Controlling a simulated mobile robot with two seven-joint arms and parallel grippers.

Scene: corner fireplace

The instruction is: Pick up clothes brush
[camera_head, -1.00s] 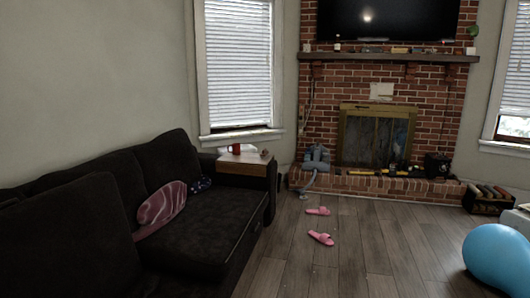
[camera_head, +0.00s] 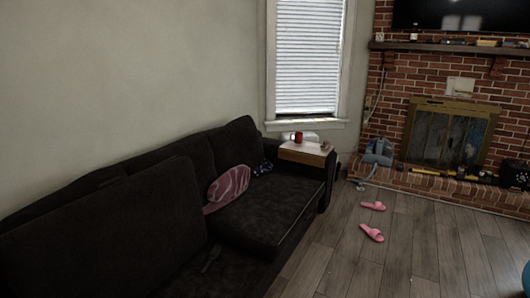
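I cannot make out a clothes brush for certain. A small dark elongated thing (camera_head: 211,259) lies on the near seat of the dark sofa (camera_head: 262,213); it is too dim to tell what it is. A small brownish thing (camera_head: 325,146) sits on the wooden side table (camera_head: 303,154), next to a red mug (camera_head: 297,137); it is too small to identify. Neither of my grippers is in view.
A pink striped cushion (camera_head: 230,186) rests on the sofa. Two pink slippers (camera_head: 372,233) lie on the wooden floor, which is otherwise open right of the sofa. A brick fireplace (camera_head: 447,133) with a cluttered hearth stands at the back right.

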